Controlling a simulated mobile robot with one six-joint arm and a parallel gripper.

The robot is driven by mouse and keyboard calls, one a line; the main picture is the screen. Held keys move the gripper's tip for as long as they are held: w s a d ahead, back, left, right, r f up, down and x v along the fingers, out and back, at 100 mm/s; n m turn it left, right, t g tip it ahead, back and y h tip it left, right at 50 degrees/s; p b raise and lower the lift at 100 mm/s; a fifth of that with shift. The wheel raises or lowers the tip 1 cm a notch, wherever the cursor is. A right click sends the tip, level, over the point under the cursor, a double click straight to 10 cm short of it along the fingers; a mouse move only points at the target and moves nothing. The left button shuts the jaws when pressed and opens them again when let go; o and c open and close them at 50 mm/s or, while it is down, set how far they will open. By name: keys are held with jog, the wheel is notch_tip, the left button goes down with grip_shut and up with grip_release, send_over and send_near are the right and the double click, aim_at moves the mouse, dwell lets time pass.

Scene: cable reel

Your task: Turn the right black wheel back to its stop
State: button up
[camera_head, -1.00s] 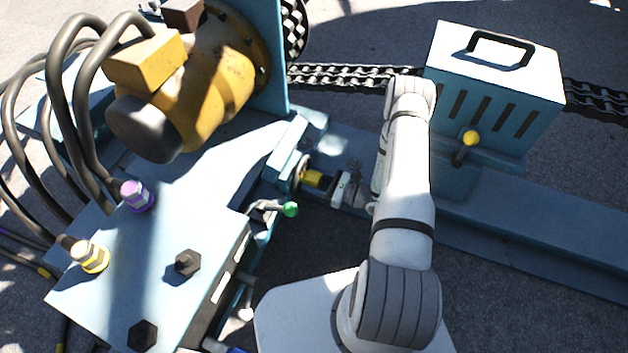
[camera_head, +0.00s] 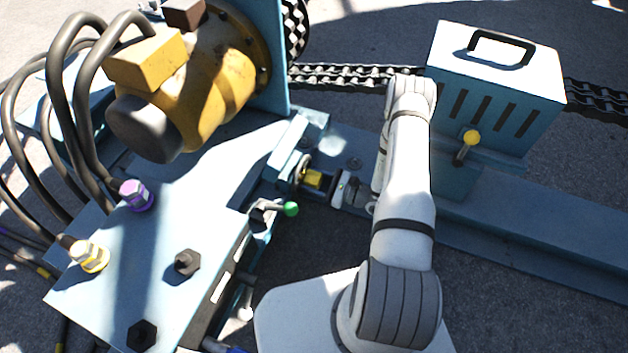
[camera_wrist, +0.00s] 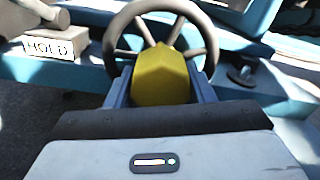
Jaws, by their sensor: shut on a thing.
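The black wheel (camera_wrist: 160,22) shows its rim and spokes at the top middle of the wrist view. In the head view the wheel (camera_head: 299,171) is seen nearly edge-on on the blue machine. A yellow hub block (camera_wrist: 161,75) stands out from its middle, also seen in the head view (camera_head: 313,179). My gripper (camera_wrist: 161,88) is shut on this yellow block, one finger on each side. In the head view my gripper (camera_head: 328,184) lies right of the wheel, partly hidden by my arm. The wheel's lower rim is hidden behind the block and fingers.
A "HOLD" label (camera_wrist: 50,47) is left of the wheel. A green-knobbed lever (camera_head: 290,209) sits just below my gripper in the head view. A slotted blue box (camera_head: 495,85) with a yellow-knobbed lever (camera_head: 471,138) stands right of my arm. A chain (camera_head: 350,75) runs behind.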

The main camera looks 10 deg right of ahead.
aim_at(321, 182)
jog(key=shift+w+d+n, duration=0.15)
jog(key=shift+n, duration=1.45)
jog(key=o, duration=1.4)
jog(key=shift+c, duration=0.2)
jog(key=p+v, duration=0.1)
jog(key=v, duration=0.6)
jog(key=shift+s+d+p, duration=0.25)
jog(key=shift+s+p, duration=0.05)
